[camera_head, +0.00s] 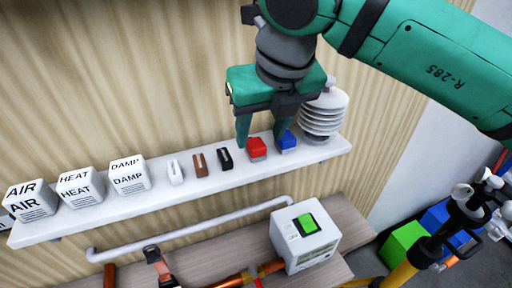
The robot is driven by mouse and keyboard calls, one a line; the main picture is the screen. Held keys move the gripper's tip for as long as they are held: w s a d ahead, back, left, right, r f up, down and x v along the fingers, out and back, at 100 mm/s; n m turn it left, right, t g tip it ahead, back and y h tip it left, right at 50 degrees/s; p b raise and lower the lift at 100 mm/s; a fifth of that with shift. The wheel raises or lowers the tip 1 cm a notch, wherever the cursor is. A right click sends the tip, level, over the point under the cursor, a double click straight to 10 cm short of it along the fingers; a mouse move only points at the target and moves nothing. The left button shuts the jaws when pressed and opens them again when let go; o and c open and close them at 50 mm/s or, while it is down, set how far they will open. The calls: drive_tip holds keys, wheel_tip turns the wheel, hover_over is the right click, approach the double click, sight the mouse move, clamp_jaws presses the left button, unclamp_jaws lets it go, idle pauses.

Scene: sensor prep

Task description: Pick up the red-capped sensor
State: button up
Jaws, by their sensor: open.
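The red-capped sensor (257,147) is a small red block on the white wall shelf (205,190). A blue-capped sensor (289,141) stands just to its right. My gripper (262,134) hangs pointing down over the shelf from the upper right. Its fingers are apart. The left finger comes down beside the red cap's upper left side, and the right finger comes down near the blue cap. I cannot tell if either finger touches a cap. Nothing shows held between the fingers.
White, brown and black small pieces (200,164) stand left of the red cap. Boxes marked DAMP (129,176), HEAT (80,188) and AIR (30,202) are further left. A white ribbed sensor housing (324,110) stands close right of my gripper. A green-button box (305,238) sits below.

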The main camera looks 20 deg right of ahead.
sight(256, 143)
drive_tip(key=shift+a+x, duration=0.15)
drive_tip(key=shift+x, duration=0.8)
drive_tip(key=shift+a+x, duration=0.1)
drive_tip(key=shift+x, duration=0.9)
drive_tip(key=c, duration=1.1)
drive_tip(key=shift+s+r, duration=0.1)
drive_tip(key=shift+r, duration=0.05)
